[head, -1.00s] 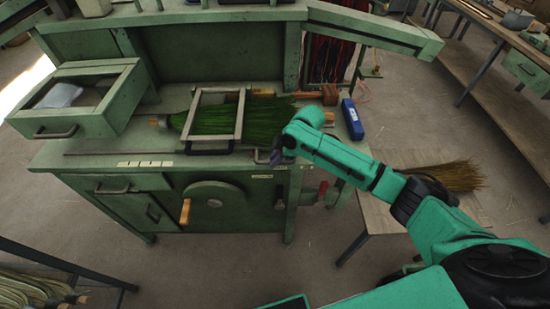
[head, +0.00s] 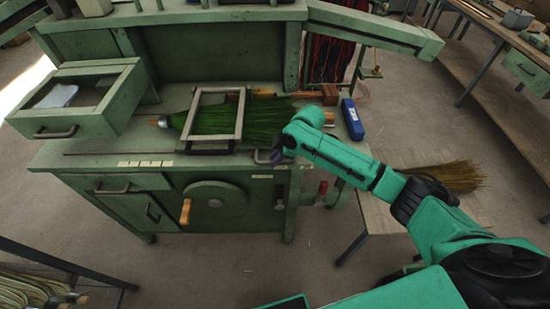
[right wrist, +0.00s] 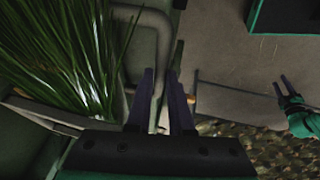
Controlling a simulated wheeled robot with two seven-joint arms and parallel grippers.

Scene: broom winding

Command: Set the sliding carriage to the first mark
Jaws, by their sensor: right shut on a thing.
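The sliding carriage seems to be the pale rectangular frame (head: 240,115) lying across a green-bristled broom (head: 180,121) on the green bench. A row of small pale marks (head: 145,163) runs along the bench's front edge, left of the frame. My right gripper (head: 275,157) is at the grey loop handle (head: 261,155) by the front edge, right of the frame; its fingers are partly hidden. In the right wrist view my right gripper (right wrist: 163,98) has its fingers close together, shut on what seems to be this handle. My left gripper (right wrist: 281,87) shows small there, fingers apart and empty.
An open green drawer box (head: 115,100) stands at the bench's left. A crank wheel (head: 213,204) is on the front. A straw broom (head: 450,176) lies on a low table at right.

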